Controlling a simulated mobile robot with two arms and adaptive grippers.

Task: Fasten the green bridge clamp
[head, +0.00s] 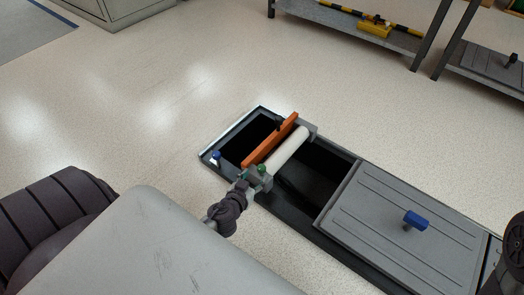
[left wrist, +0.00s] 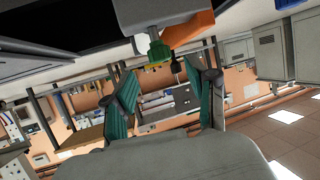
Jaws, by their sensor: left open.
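The green bridge clamp (head: 262,169) is a small green knob at the near end of the white roller (head: 289,148) and orange bar (head: 270,141), which span an open floor pit. My left gripper (head: 246,183) is just short of the clamp at the pit's near edge. In the left wrist view, the green clamp (left wrist: 158,49) shows beyond the gap between the fingers, under a grey end block. The left gripper (left wrist: 162,68) is open, with teal pads apart and nothing between them. Whether it touches the clamp cannot be told.
A blue knob (head: 216,155) stands at the pit frame's left corner. A grey cover plate (head: 402,225) with a blue handle (head: 416,220) lies to the right. A shelf (head: 350,25) stands at the back, and the floor between is clear.

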